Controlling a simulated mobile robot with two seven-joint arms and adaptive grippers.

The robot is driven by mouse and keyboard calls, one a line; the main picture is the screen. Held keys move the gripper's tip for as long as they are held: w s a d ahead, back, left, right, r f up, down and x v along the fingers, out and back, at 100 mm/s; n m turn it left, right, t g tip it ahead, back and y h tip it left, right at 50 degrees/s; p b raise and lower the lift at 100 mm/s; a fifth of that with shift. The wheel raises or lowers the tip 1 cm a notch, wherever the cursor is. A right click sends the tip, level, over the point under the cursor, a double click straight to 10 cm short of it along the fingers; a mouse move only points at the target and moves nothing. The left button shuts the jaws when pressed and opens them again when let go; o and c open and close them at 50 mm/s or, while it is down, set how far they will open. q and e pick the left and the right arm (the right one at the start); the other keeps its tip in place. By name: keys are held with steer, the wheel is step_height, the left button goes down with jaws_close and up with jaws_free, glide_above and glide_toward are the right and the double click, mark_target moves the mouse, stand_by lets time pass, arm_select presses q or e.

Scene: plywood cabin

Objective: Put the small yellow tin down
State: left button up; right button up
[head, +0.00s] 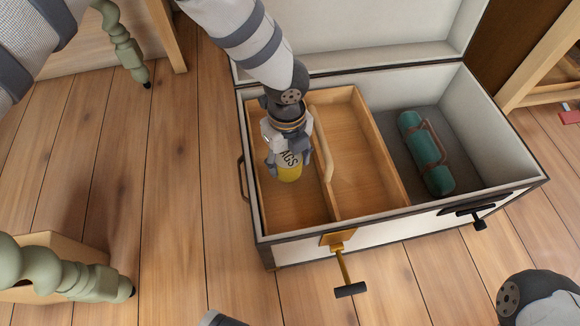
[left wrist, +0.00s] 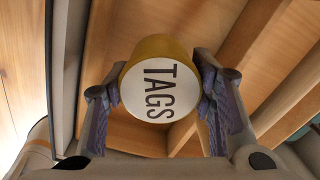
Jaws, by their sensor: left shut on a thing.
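The small yellow tin (head: 289,172) has a pale lid marked "TAGS"; the lid also faces the left wrist view (left wrist: 158,91). My left gripper (head: 284,158) is shut on the tin, one finger on each side of it. In the head view the tin is over the left compartment of a wooden tray (head: 376,150) inside an open white trunk (head: 500,147). I cannot tell whether the tin touches the tray floor. My right gripper is not in view.
The tray has a raised handle (head: 322,145) between two compartments; the right one (head: 352,165) is empty. A teal roll with a strap (head: 425,150) lies right of the tray. Trunk walls surround it, and an open latch (head: 346,270) hangs in front.

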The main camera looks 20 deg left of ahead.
mark_target(288, 155)
arm_select(q)
step_height(288, 155, down, 4)
steer(key=shift+w+r+b, duration=0.15)
steer(key=shift+r+b, duration=0.1)
steer(key=shift+b, duration=0.25)
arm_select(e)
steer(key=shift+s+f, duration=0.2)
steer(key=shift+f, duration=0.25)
arm_select(q)
steer(key=shift+f, duration=0.2)
steer(key=o, duration=1.2)
steer(key=shift+o, duration=0.2)
steer(key=shift+r, duration=0.1)
step_height(288, 155, up, 12)
steer(key=p, duration=0.4)
steer(key=shift+r, duration=0.15)
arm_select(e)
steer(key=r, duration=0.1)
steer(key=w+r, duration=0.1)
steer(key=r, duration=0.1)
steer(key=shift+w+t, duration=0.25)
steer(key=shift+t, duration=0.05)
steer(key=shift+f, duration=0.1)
